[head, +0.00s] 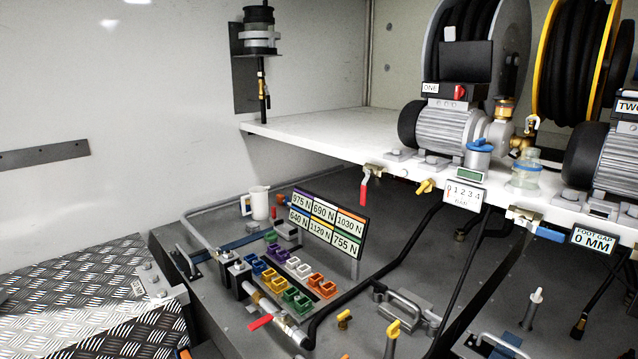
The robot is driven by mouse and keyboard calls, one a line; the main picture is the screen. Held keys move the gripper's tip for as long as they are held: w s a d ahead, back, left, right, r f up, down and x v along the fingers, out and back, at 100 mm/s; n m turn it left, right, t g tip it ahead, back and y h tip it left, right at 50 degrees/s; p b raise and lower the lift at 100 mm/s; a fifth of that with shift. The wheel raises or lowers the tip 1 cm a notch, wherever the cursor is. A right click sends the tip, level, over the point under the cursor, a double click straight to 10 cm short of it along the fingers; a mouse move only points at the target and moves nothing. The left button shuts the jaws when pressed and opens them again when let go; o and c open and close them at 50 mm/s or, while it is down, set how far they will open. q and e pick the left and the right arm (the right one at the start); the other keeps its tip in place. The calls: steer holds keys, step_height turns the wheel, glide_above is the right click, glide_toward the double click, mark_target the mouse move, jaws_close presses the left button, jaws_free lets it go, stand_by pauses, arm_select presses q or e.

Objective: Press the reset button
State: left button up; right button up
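No button marked reset is readable in the head view. A white counter (464,194) showing 1 2 3 4 hangs at the front edge of the white shelf, with a small red part at its left side; I cannot tell if that is a button. Above it is a blue-capped meter (478,160) with a small greenish display. A black box marked ONE (445,96) with a red knob (460,92) sits on the left grey motor. Neither of my grippers is in view.
The white shelf (330,138) carries motors and hose reels. Valves with a red handle (364,190) and a yellow handle (424,187) hang from its edge. Below are a force-label board (328,224), coloured blocks (297,270), a white jug (259,203), pipes and hoses. Tread plate lies left.

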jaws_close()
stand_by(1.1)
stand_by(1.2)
